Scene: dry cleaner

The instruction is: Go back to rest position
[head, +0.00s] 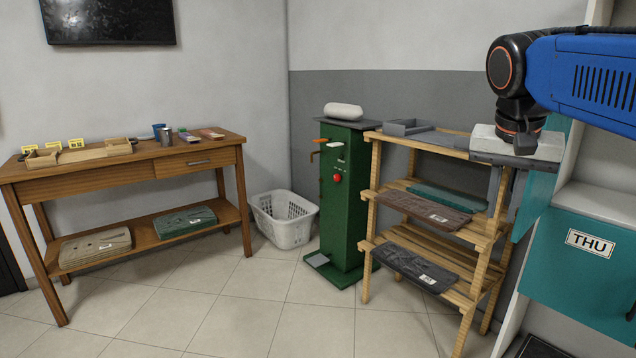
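My gripper (495,190) hangs from my blue arm at the upper right of the head view, in front of the right end of the wooden shelf rack (470,312). Its pale grey body is below the black wrist, and a dark grey finger points down past the rack's top. The second finger is not clearly visible, so I cannot tell the opening. I see no object in it, though the fingertips are hard to make out against the rack.
A green machine (343,215) stands left of the rack, with a white basket (284,222) beside it. A wooden table (130,165) with small items is at left. Folded garments lie on the rack's shelves. A teal door marked THU (575,275) is at right. The floor (290,320) in front is clear.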

